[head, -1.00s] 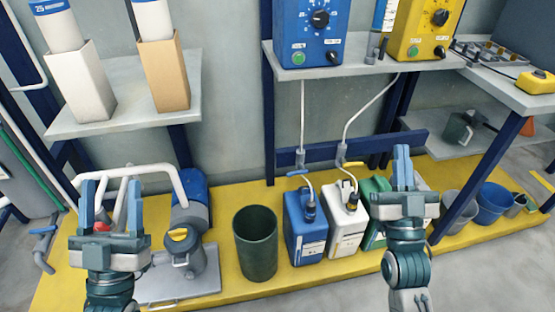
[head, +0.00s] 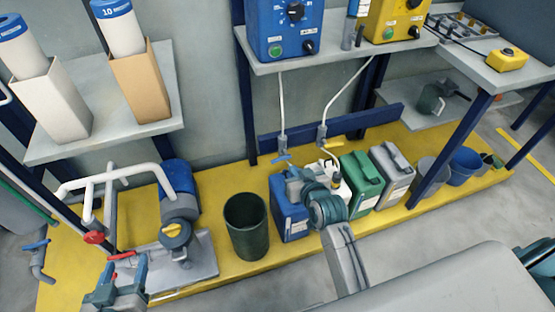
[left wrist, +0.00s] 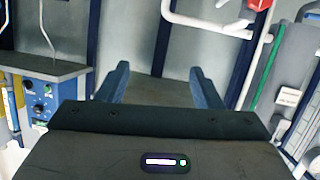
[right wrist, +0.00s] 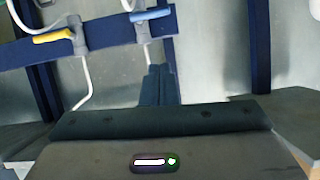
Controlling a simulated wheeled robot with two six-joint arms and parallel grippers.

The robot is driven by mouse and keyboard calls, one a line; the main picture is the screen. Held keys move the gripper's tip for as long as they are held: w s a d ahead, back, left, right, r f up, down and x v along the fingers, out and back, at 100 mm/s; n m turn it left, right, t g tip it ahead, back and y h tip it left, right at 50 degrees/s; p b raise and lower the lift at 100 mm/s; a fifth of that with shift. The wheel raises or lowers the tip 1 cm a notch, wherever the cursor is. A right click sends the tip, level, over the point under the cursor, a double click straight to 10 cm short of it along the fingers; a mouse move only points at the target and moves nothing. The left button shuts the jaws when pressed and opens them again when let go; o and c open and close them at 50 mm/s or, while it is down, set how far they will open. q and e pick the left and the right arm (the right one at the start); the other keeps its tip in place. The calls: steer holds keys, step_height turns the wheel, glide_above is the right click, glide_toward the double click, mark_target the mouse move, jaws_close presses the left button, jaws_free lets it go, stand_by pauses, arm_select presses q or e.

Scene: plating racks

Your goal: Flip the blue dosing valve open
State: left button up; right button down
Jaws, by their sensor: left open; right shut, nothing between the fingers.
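The blue dosing valve (head: 283,158) has a blue lever lying crosswise to its thin white line, on the dark blue rail below the blue control box. In the right wrist view its lever (right wrist: 152,14) is near the top edge, roughly horizontal. My right gripper (head: 290,174) is shut and empty. It is just below the blue valve; in the right wrist view its closed fingertips (right wrist: 158,68) are below the lever, with a gap in the picture. Contact cannot be told. My left gripper (head: 125,266) is open and empty at the lower left, far from the valve.
A yellow-levered valve (head: 330,143) sits right of the blue one. Blue (head: 288,222), white, green (head: 362,182) and grey canisters stand below on the yellow platform. A dark green bin (head: 246,226) stands left of them. White pipes with a red valve (head: 94,237) are near my left gripper.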

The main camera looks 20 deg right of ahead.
steer(key=b, duration=0.2)
glide_above(284, 158)
steer(key=s+a, duration=0.2)
steer(key=s, duration=0.3)
step_height(284, 158, down, 4)
arm_select(q)
step_height(284, 158, up, 18)
steer(key=w+m+t+b, duration=0.1)
steer(key=t, duration=1)
steer(key=shift+w+a+r+m+t+h, duration=0.2)
steer(key=shift+a+r+m+t+h, duration=0.1)
steer(key=shift+a+t+h, duration=0.15)
arm_select(e)
steer(key=w+f, duration=0.2)
steer(key=f, duration=0.1)
steer(key=shift+w+f, duration=0.1)
steer(key=shift+f, duration=0.15)
arm_select(q)
steer(key=shift+f, duration=0.1)
